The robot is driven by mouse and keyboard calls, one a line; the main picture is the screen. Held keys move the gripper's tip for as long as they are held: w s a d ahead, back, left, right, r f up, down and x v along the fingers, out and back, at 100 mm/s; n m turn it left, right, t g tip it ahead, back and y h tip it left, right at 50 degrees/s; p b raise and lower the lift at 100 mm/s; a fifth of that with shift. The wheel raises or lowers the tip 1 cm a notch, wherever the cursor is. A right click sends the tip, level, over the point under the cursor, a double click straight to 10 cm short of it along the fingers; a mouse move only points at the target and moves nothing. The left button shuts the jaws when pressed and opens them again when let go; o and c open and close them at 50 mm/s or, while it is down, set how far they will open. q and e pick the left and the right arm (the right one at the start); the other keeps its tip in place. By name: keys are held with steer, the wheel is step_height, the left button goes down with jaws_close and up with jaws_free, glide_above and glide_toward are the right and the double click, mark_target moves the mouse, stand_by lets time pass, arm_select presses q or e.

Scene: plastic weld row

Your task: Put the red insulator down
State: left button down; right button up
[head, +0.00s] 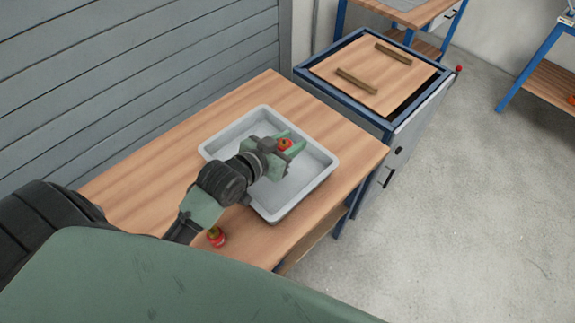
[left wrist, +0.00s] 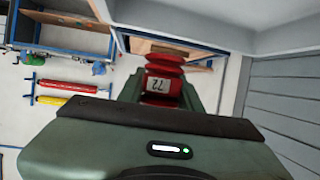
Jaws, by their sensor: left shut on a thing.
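The red insulator (head: 285,144) is between the fingers of my left gripper (head: 284,148), over the light grey tray (head: 222,131) on the wooden workbench. In the left wrist view the insulator (left wrist: 162,84) is ribbed and red, with a white label with dark characters, and sits between the green fingers. My left gripper is shut on it. From this angle I cannot tell whether the insulator touches the tray floor. My right gripper is not in view.
A second red object (head: 216,237) stands on the bench top (head: 135,190) by my left forearm. A blue-framed bench with a wooden panel (head: 385,80) stands beyond. The tray looks otherwise empty. Grey slatted wall (head: 130,70) borders the left.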

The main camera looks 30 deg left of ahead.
mark_target(288, 176)
arm_select(q)
step_height(288, 176, down, 11)
steer(key=shift+f, duration=0.15)
stand_by(0.4)
steer(key=shift+f, duration=0.1)
steer(key=c, duration=1)
jaws_free()
steer(key=shift+o, duration=0.2)
steer(key=shift+r, duration=0.2)
steer(key=shift+s, duration=0.35)
steer(key=b+v, duration=0.1)
steer(key=v, duration=1)
steer(key=shift+r, duration=0.25)
